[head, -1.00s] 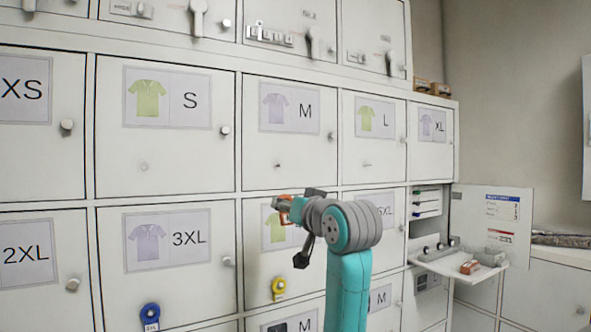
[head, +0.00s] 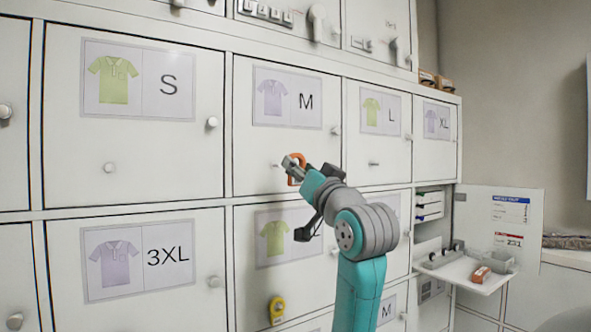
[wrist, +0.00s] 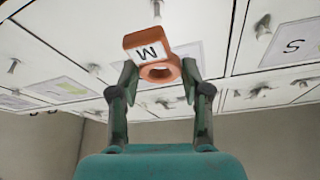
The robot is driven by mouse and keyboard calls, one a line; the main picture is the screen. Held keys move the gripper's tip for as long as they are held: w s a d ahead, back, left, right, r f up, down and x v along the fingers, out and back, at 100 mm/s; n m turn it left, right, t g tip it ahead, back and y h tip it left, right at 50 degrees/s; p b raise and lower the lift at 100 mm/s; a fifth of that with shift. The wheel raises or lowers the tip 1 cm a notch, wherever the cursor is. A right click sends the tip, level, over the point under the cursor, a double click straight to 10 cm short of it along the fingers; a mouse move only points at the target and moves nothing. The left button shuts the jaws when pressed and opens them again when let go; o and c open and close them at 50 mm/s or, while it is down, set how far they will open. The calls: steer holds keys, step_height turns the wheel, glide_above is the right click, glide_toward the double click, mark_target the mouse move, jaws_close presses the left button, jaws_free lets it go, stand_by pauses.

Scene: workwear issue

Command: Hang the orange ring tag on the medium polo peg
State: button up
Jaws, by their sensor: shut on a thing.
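The orange ring tag (head: 297,172) is held in my gripper (head: 294,165), in front of the lower part of the M polo door (head: 258,148). In the wrist view the tag (wrist: 147,42) shows a white label with an M and a round hole, between the two fingertips (wrist: 159,76). The medium polo peg (head: 277,165) is a small stub low on that door, just left of my gripper in the head view. The gap between tag and peg cannot be judged. The door carries a purple polo card (head: 288,97) marked M.
The M door's knob (head: 336,130) is to the right of my gripper. Neighbouring S (head: 110,167) and L (head: 374,163) pegs are bare. A yellow tag (head: 277,310) hangs on the door below. An open flap (head: 465,277) with an orange-brown item is at right.

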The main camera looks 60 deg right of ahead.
steer(key=shift+w+d+f, duration=0.1)
steer(key=shift+w+d, duration=0.55)
steer(key=shift+w, duration=0.4)
steer(key=shift+w+d+f, duration=0.1)
steer(key=shift+w+d, duration=0.55)
steer(key=shift+w, duration=0.4)
steer(key=shift+w+d+f, duration=0.1)
steer(key=shift+w+d, duration=0.55)
steer(key=shift+w, duration=0.4)
steer(key=shift+w+d+f, duration=0.2)
steer(key=shift+w+d, duration=0.15)
steer(key=shift+w, duration=0.25)
steer(key=o, duration=0.9)
glide_toward(280, 167)
steer(key=shift+s+a+f, duration=0.75)
steer(key=shift+s+f, duration=0.05)
steer(key=shift+f, duration=0.15)
